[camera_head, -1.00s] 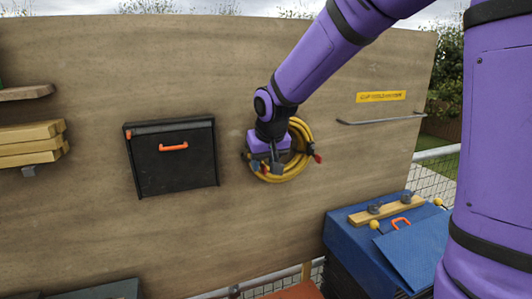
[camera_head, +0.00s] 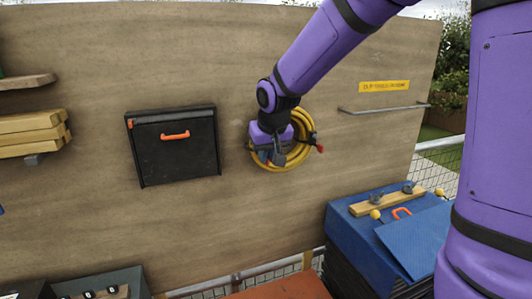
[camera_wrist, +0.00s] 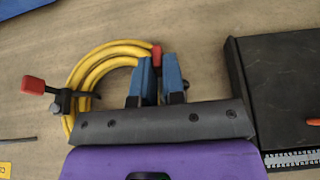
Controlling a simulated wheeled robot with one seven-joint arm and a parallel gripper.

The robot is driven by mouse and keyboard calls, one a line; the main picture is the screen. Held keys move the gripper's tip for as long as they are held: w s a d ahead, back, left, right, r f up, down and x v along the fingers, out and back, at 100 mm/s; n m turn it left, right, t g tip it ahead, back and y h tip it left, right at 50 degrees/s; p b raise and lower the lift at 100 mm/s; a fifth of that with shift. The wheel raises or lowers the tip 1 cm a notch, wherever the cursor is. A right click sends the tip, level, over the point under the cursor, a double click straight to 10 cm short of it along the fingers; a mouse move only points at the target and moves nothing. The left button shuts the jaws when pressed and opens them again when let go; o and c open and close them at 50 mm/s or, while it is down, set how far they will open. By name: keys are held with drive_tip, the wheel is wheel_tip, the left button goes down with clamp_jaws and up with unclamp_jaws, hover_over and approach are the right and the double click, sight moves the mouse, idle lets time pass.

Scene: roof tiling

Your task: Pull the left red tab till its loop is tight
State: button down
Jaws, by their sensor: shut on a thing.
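A yellow coiled hose (camera_head: 303,128) hangs on the wooden wall, and it also shows in the wrist view (camera_wrist: 80,75). The left red tab (camera_wrist: 156,51) shows as a small red end between my blue fingers in the wrist view. My gripper (camera_wrist: 160,76) is shut on it at the coil's left side. In the head view my gripper (camera_head: 267,153) covers that tab, and its strap and loop are mostly hidden. The right red tab (camera_head: 320,148) sticks out from a black strap on the coil's right side; it appears at the left in the wrist view (camera_wrist: 33,85).
A black box (camera_head: 175,160) with an orange handle is on the wall left of the coil. A metal rail (camera_head: 385,108) and yellow label (camera_head: 384,87) are to the right. A blue-covered stand (camera_head: 345,225) is at lower right. Bare wall lies below the coil.

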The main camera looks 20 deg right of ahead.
drive_tip(key=shift+s, duration=1.6)
drive_tip(key=c, duration=0.7)
unclamp_jaws()
drive_tip(key=shift+o, duration=0.2)
drive_tip(key=shift+s, duration=0.1)
drive_tip(key=shift+s, duration=2.95)
drive_tip(key=s+d+r, duration=0.3)
drive_tip(key=s+r, duration=0.1)
drive_tip(key=s, duration=0.5)
drive_tip(key=s+d+r, duration=0.4)
drive_tip(key=s+r, duration=0.1)
drive_tip(key=s, duration=0.5)
drive_tip(key=shift+s+r+t, duration=0.2)
drive_tip(key=shift+t, duration=0.2)
